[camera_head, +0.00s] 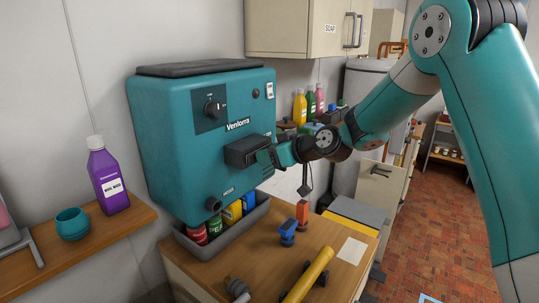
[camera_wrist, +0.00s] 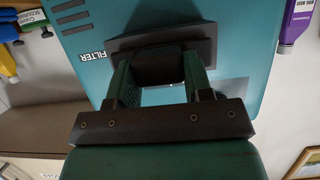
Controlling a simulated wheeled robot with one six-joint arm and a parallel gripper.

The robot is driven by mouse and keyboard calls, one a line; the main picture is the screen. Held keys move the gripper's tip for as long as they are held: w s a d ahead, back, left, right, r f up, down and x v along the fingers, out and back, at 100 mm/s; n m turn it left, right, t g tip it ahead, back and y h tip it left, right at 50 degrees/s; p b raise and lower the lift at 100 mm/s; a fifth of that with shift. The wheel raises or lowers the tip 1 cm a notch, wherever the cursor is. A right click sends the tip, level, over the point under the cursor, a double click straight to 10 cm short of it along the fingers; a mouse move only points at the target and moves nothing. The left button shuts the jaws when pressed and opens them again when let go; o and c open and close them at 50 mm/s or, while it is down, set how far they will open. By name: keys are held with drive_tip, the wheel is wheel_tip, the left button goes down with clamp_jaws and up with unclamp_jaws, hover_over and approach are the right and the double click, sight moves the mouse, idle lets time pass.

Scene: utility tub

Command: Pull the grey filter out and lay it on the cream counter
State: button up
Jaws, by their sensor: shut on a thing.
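The dark grey filter (camera_head: 240,152) sticks out from the front of the teal Ventorra machine (camera_head: 160,130). In the wrist view the filter (camera_wrist: 205,48) shows as a wide dark front beside the word FILTER, with a narrower grip block. My gripper (camera_head: 268,157) reaches it from the right. In the wrist view my gripper (camera_wrist: 158,75) has one finger on each side of the grip block and is shut on it. How much of the filter is inside the machine is hidden. I cannot clearly pick out a cream counter.
A grey tray (camera_head: 238,232) with cans and bottles lies below the machine. A blue and orange item (camera_head: 288,232) and a yellow cylinder (camera_head: 308,272) lie on the wooden worktop (camera_head: 262,252). A purple bottle (camera_head: 108,180) and teal bowl (camera_head: 72,224) stand on the left shelf.

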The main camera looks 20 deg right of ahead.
drive_tip(key=s+d+b, duration=0.4)
drive_tip(key=s+d, duration=0.1)
drive_tip(key=s, duration=0.1)
drive_tip(key=shift+s+b, duration=0.3)
drive_tip(key=shift+s, duration=0.1)
idle(1.7)
drive_tip(key=shift+s, duration=0.1)
idle(0.5)
